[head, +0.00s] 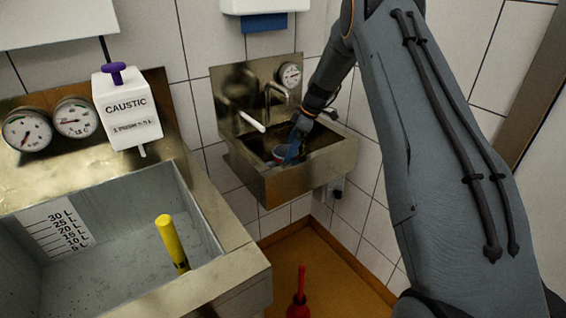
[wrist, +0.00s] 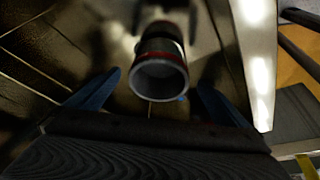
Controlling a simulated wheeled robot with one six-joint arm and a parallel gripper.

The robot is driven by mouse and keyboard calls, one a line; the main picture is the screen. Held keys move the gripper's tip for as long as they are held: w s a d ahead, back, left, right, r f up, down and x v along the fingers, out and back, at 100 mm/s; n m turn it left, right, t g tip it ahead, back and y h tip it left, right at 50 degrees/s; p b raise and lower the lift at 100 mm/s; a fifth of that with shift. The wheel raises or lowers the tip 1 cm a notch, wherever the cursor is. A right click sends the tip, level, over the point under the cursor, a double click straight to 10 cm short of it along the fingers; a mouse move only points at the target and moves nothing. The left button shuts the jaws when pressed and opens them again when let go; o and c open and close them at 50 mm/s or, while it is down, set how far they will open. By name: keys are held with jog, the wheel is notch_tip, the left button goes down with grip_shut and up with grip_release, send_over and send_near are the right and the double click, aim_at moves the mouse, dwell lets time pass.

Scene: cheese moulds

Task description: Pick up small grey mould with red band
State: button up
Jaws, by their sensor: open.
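The small grey mould with a red band (wrist: 160,80) shows in the wrist view, its round open mouth facing the camera. It lies between and just beyond the two blue fingertips of my gripper (wrist: 150,92), with a gap on each side. In the head view the mould (head: 281,153) is small and sits in the metal hand basin (head: 290,190). My gripper (head: 295,146) reaches down into the basin beside it, and its blue finger partly covers the view. The gripper is open and holds nothing.
The basin's walls rise close around my gripper, with a tap (head: 275,92) behind it. A large sink (head: 110,225) with a yellow cylinder (head: 171,244) stands at left. A white caustic dispenser (head: 127,110) hangs above it. A red object (head: 298,300) stands on the floor.

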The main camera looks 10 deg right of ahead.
aim_at(279, 152)
jog(key=shift+p+x, duration=0.9)
jog(key=shift+x, duration=1.5)
jog(key=shift+w, duration=0.1)
jog(key=c, duration=1.3)
jog(key=shift+r, duration=0.1)
